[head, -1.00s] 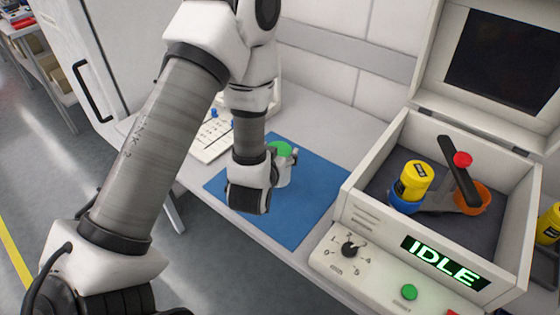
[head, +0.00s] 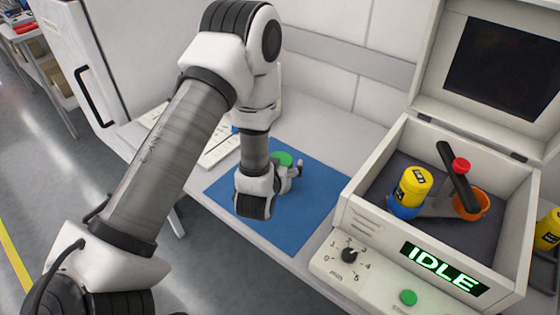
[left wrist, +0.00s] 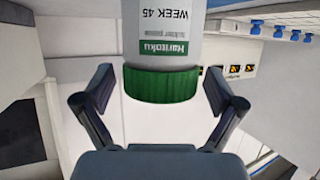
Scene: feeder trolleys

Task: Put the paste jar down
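The paste jar is white with a green lid (head: 283,158). My right gripper is not in view.
An open machine (head: 345,210) at the right holds a yellow jar (head: 411,186) in a blue cup and an empty orange cup (head: 482,203). Its panel reads IDLE. A white rack (head: 222,152) with blue pieces is behind my left arm. The mat's front is clear.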

